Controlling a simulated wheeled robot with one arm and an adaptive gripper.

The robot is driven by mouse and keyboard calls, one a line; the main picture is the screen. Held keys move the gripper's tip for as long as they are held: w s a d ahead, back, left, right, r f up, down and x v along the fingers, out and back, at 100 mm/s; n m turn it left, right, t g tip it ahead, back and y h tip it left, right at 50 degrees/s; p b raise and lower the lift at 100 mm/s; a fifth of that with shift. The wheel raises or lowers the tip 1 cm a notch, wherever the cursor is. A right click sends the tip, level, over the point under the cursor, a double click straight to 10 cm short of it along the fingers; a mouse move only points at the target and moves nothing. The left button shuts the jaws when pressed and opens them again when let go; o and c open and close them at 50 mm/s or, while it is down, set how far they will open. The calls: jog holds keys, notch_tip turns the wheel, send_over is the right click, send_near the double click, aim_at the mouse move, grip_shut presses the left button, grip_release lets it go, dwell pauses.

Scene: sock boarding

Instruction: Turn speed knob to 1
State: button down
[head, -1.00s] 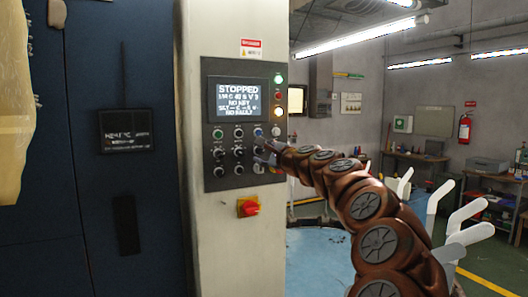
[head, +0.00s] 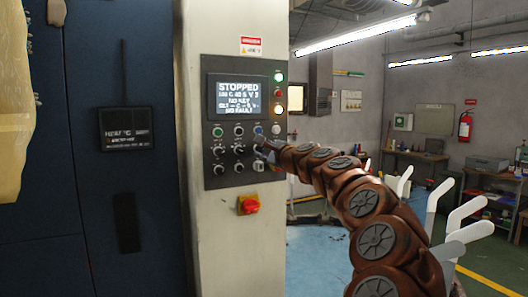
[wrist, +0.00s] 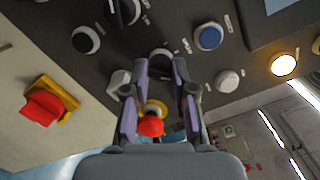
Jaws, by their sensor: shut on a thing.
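The control panel (head: 228,182) is on a pale column, with several buttons and knobs under its screen (head: 238,97). The screen's top line reads STOPPED; the smaller lines are hard to read. My gripper (head: 260,146) is at the right-hand part of the panel, below the blue button (head: 258,129). In the wrist view my gripper's fingers (wrist: 161,68) are closed about a dark knob (wrist: 160,56), one finger on each side. Its pointer and the dial labels cannot be read, so I cannot tell its setting.
A red and yellow rotary switch (head: 248,204) sits below the panel. A red button with a yellow collar (wrist: 150,126) shows between my fingers in the wrist view. A dark blue cabinet (head: 75,210) stands left of the column.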

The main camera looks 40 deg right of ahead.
jog(key=shift+n, duration=0.3)
jog(key=shift+f+n+b, duration=0.15)
jog(key=shift+n+b, duration=0.75)
jog(key=shift+b, duration=0.15)
jog(key=n+b, duration=0.6)
jog(key=shift+n+g, duration=0.3)
jog(key=shift+n, duration=0.1)
jog(key=n+b, duration=0.2)
jog(key=shift+r+n+h, duration=0.25)
jog(key=shift+n+h, duration=0.05)
jog(key=shift+f+n+b, duration=0.1)
jog(key=shift+n+b, duration=0.3)
jog(key=shift+a+r+n+g+h+b, duration=0.15)
jog(key=shift+n+b, duration=0.35)
jog(key=shift+n, duration=0.55)
jog(key=shift+d+r+n+g+h+b, duration=0.2)
jog(key=shift+n+b, duration=0.3)
jog(key=shift+n, duration=0.55)
jog(key=shift+f, duration=0.1)
